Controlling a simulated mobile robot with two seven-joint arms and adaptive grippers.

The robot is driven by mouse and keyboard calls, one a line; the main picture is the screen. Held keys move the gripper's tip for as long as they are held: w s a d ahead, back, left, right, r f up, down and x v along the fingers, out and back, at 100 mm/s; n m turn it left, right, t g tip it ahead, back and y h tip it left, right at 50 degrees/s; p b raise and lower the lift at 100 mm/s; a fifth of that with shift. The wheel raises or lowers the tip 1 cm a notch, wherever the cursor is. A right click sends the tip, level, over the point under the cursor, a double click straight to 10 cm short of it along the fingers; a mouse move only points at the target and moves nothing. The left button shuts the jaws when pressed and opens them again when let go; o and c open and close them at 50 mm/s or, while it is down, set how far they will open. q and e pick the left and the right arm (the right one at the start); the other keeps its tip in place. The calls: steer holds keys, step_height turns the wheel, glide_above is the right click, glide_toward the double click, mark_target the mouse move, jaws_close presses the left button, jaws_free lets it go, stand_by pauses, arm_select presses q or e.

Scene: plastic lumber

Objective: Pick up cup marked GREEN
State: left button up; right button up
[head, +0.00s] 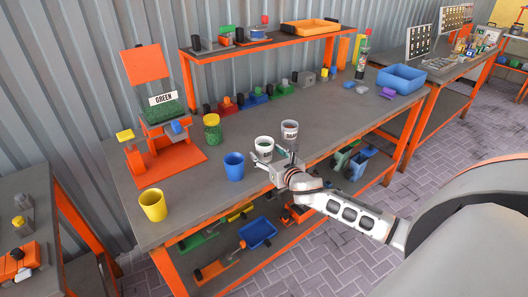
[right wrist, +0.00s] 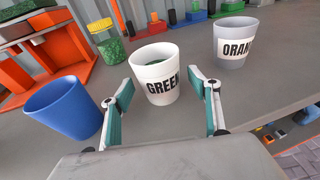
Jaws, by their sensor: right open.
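The white cup marked GREEN (right wrist: 158,78) stands upright on the grey workbench in the right wrist view, with something green inside. It also shows in the head view (head: 264,146), close to my right gripper. My right gripper (right wrist: 166,100) is open, with one teal-padded finger on each side of the cup's lower part. I cannot tell whether the fingers touch the cup. In the head view my right gripper (head: 272,160) is at the bench's front edge, partly in front of the cup. My left gripper is not in view.
A blue cup (right wrist: 66,108) stands left of the GREEN cup, near the left finger. A grey cup marked ORANGE (right wrist: 236,42) stands to the right. A yellow cup (head: 153,205), a jar of green bits (head: 212,133) and an orange machine (head: 160,160) are further left on the bench.

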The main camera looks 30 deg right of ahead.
steer(key=shift+x, duration=1)
steer(key=shift+w, duration=0.2)
steer(key=c, duration=1.3)
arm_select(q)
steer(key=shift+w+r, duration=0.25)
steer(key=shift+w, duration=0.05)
